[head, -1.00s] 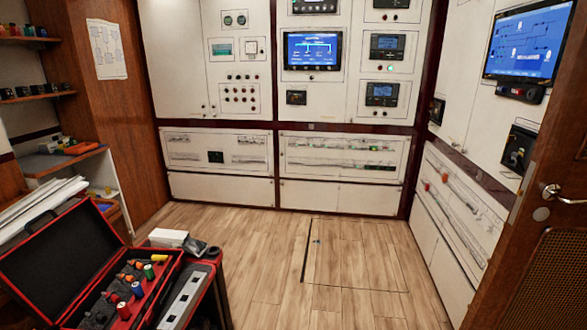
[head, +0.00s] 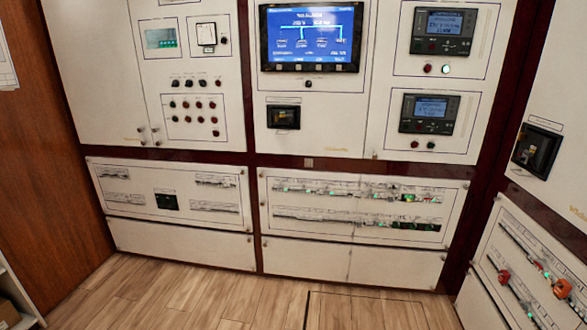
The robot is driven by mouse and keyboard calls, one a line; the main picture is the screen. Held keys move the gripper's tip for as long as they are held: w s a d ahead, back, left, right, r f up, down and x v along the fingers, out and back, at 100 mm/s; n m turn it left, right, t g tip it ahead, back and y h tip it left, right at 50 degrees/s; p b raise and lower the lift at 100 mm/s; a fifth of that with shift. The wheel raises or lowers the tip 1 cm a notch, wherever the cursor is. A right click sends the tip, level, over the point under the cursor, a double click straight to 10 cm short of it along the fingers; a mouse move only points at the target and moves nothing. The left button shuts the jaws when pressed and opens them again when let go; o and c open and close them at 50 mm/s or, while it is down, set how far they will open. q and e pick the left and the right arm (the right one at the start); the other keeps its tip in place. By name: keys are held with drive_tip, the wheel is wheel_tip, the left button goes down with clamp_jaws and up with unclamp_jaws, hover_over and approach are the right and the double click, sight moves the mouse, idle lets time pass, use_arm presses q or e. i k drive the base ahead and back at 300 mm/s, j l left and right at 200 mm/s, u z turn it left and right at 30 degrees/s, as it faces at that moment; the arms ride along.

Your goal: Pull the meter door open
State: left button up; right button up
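A wall of white cabinet panels fills the head view, all apparently shut and flush. The upper left panel (head: 95,60) carries a small green-lit meter (head: 160,38), a switch (head: 206,33) and rows of knobs and lamps (head: 193,108). Small round knobs (head: 148,136) sit near its lower edge. The upper middle panel (head: 330,110) has a blue screen (head: 311,37) and a black breaker (head: 283,117). At right are two meter units, an upper one (head: 444,30) and a lower one (head: 428,113). I cannot tell which panel is the meter door. Neither gripper is in view.
Two lower panels with breaker rows, one left (head: 175,195) and one middle (head: 355,208), stand below a dark red rail. A right-hand cabinet (head: 520,262) angles toward me. The wooden floor (head: 220,295) in front is clear. A shelf edge (head: 15,300) shows at lower left.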

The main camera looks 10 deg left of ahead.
sight(201, 27)
drive_tip(key=i+u, duration=0.4)
drive_tip(key=i, duration=0.35)
drive_tip(key=i+l+u, duration=0.15)
drive_tip(key=i+u, duration=0.3)
drive_tip(key=i, duration=0.35)
